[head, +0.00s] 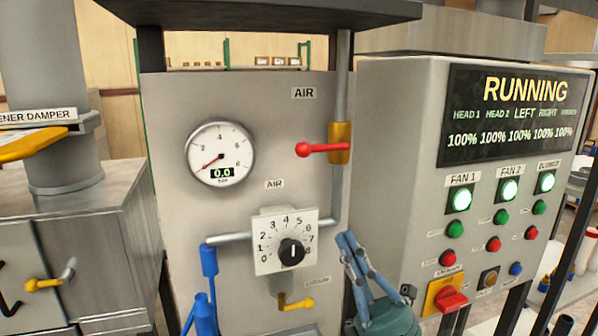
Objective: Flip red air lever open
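The red air lever (323,148) is on the upper right of the grey panel, below the upper AIR label. It lies level and points left from a brass valve body (340,143) on a vertical grey pipe. My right gripper (347,238) is low in the picture, right of the dial and well below the lever. Its blue-grey fingers point up and come together at the tips, with nothing seen between them. It is apart from the lever. My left gripper is not in view.
A round gauge (220,154) reads 0.0. A numbered dial box (286,240) is on a level pipe, with a blue fitting (208,262) at its left end. A yellow lever (297,304) is below. A control box (398,150) reading RUNNING stands right. Space before the red lever is clear.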

